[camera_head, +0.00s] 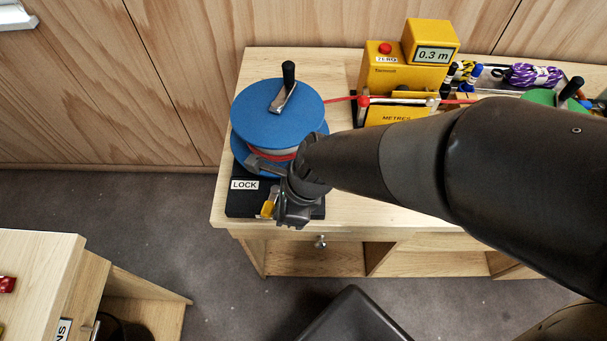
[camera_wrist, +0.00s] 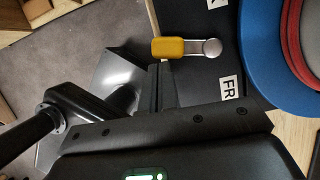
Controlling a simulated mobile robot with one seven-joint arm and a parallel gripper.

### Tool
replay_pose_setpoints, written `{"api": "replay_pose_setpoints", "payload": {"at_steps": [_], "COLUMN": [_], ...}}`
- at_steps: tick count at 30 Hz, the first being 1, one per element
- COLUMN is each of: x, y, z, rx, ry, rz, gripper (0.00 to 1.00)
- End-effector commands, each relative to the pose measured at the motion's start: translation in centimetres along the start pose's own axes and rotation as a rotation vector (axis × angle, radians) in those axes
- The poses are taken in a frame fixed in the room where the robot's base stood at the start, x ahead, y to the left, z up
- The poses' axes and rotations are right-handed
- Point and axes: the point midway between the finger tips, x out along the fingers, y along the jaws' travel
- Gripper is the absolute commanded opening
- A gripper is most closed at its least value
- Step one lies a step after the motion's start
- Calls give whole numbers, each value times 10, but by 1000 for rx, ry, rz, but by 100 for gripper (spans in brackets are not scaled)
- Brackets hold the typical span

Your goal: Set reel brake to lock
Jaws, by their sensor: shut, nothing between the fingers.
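The blue reel (camera_head: 277,112) stands on a black base (camera_head: 240,207) at the left end of the bench. A white LOCK label (camera_head: 244,184) is on the base's left side. The brake lever has a yellow handle (camera_head: 268,208) and a silver pivot (camera_wrist: 207,47). It points out toward the base's front edge, between the LOCK label and a partly hidden label reading "FR" (camera_wrist: 228,87). My gripper (camera_head: 291,216) is low over the base's front right. Its shut, empty fingers (camera_wrist: 160,84) are beside the handle on the "FR" side; I cannot tell whether they touch it.
A yellow metre counter (camera_head: 407,75) reading 0.3 m stands right of the reel, with red rope running through it. Purple rope (camera_head: 533,75) and a green reel (camera_head: 545,97) are farther right. My arm covers the bench's right part. Another wooden unit (camera_head: 35,260) is at lower left.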

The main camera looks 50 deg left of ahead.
Motion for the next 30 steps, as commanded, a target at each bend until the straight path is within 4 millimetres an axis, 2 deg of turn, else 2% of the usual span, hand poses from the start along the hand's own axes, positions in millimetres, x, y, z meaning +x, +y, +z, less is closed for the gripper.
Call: {"api": "replay_pose_setpoints", "payload": {"at_steps": [8, 17, 30], "x": [6, 5, 4], "y": [3, 2, -13], "z": [15, 14, 11], "rx": [-3, -3, -4], "ry": [0, 0, 1], "rz": [0, 0, 1], "gripper": [0, 0, 0]}}
